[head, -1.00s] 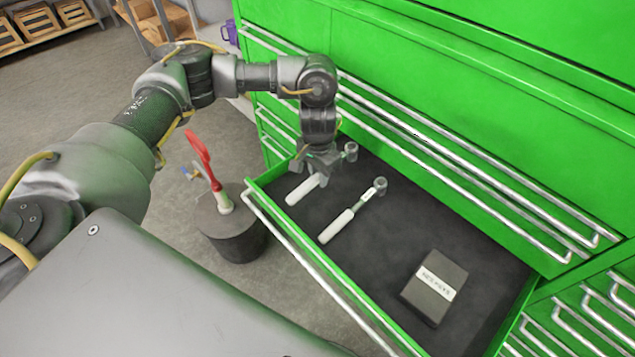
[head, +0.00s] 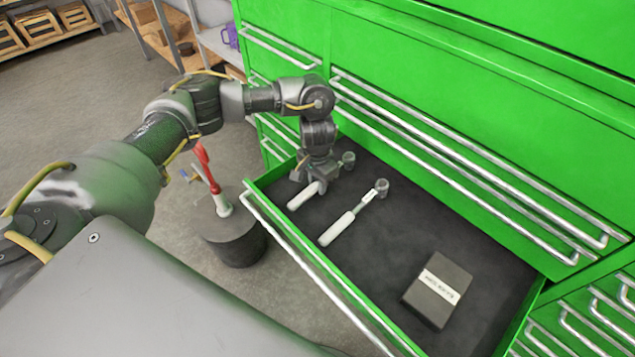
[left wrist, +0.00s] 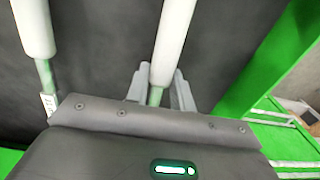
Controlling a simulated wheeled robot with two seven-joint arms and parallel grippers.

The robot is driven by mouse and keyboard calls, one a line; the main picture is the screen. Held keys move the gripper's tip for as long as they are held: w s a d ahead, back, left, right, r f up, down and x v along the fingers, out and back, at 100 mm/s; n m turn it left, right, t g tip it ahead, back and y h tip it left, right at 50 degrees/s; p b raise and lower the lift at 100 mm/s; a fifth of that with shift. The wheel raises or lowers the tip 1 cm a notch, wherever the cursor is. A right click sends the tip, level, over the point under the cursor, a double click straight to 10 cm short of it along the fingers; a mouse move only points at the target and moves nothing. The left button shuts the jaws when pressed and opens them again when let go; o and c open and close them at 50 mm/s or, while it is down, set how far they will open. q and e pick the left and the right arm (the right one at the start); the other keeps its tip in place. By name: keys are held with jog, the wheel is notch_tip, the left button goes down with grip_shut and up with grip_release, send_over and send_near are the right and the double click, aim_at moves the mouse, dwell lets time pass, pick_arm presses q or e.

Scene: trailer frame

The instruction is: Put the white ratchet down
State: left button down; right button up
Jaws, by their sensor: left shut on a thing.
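Two white-handled ratchets lie side by side in the open green drawer. My left gripper (head: 315,181) is shut on the left ratchet (head: 301,197), whose white handle sticks out toward the drawer's front and whose round head shows behind the gripper. The ratchet is at the drawer's dark floor; I cannot tell whether it fully rests there. In the left wrist view the ratchet's white handle (left wrist: 174,45) runs up from between the fingers (left wrist: 160,90). The other ratchet (head: 338,227) lies to the right, apart from the gripper, and also shows in the left wrist view (left wrist: 32,27). My right gripper is not in view.
A dark box with a white label (head: 438,289) lies at the drawer's right. The drawer's dark floor (head: 400,225) is clear between it and the ratchets. The cabinet front with metal handles rises behind. A round dark stand (head: 238,240) with a red-handled tool (head: 208,170) is outside, left.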

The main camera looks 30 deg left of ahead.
aim_at(317, 183)
pick_arm(q)
jog(key=shift+f, duration=0.1)
jog(key=c, duration=1.3)
grip_release()
jog(key=shift+o, duration=0.5)
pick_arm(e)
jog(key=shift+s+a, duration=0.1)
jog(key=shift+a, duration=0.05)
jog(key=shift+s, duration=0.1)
pick_arm(q)
notch_tip(317, 183, up, 12)
jog(key=p, duration=0.2)
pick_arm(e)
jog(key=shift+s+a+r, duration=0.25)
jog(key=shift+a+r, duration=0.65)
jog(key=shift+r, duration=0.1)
pick_arm(q)
jog(key=shift+s, duration=0.1)
